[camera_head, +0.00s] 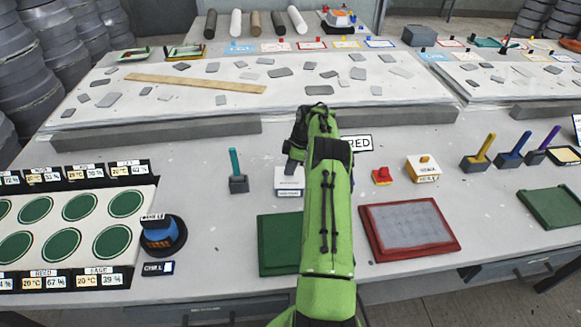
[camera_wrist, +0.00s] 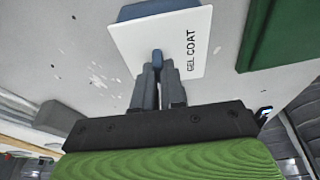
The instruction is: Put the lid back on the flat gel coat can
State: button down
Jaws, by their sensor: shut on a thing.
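My gripper (camera_wrist: 158,85) is shut on the small blue knob (camera_wrist: 157,57) of a flat white lid marked GEL COAT (camera_wrist: 185,35). A blue edge (camera_wrist: 150,9) shows under the lid's far side in the wrist view; I cannot tell whether lid and can touch. In the head view a white box-like can (camera_head: 289,183) with dark lettering stands on the table directly below my gripper (camera_head: 294,165). My arm and gripper hide its top and right side there.
A green tray (camera_head: 277,245) and a red-rimmed tray (camera_head: 408,230) lie in front. A white can with a yellow knob (camera_head: 424,169), a red block (camera_head: 382,176) and a teal-handled tool (camera_head: 237,175) stand nearby. A green-disc panel (camera_head: 75,225) fills the left.

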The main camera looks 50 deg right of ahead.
jog(key=c, duration=1.1)
grip_release()
jog(key=shift+o, duration=0.3)
jog(key=o, duration=0.4)
jog(key=shift+r+p, duration=1.95)
jog(key=shift+r, duration=1.05)
grip_shut()
jog(key=shift+f, duration=0.15)
